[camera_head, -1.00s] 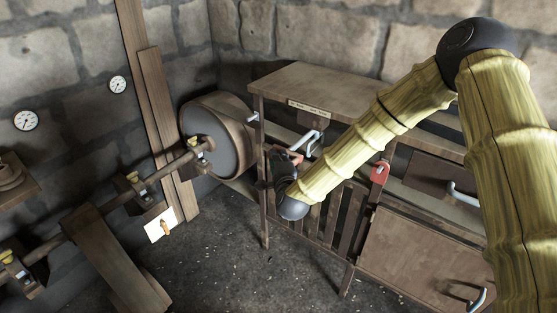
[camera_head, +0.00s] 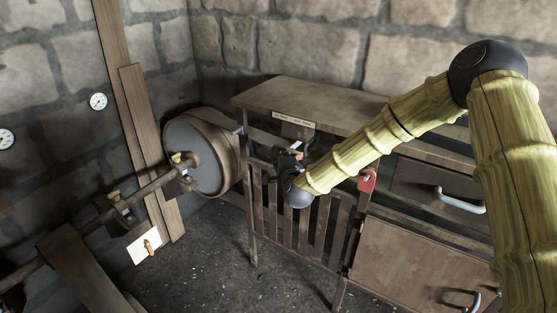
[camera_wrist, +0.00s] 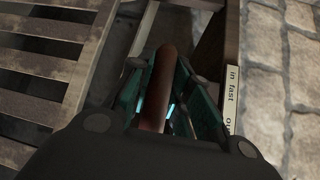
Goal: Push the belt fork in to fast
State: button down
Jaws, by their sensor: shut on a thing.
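The belt fork's reddish-brown rounded handle (camera_wrist: 158,88) stands between my gripper's fingers in the wrist view. My gripper (camera_wrist: 165,105) is shut on it, with a teal-edged finger on either side. In the head view my gripper (camera_head: 284,160) is at the front of the wooden frame, below the bench top; the handle is mostly hidden there. The same label strip shows on the bench edge in the head view (camera_head: 294,120).
A large wooden drum pulley (camera_head: 204,155) on a shaft stands left of the frame. A slatted guard (camera_head: 310,222) lies below my gripper. A red part (camera_head: 367,180) hangs to the right, near a drawer with a metal handle (camera_head: 460,201). The stone floor in front is clear.

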jog(key=c, duration=1.3)
grip_release()
jog(key=shift+w+d, duration=0.2)
jog(key=shift+d, duration=0.05)
jog(key=shift+s+a, duration=0.1)
jog(key=shift+s, duration=0.1)
jog(key=v, duration=1.1)
jog(key=shift+s, duration=0.4)
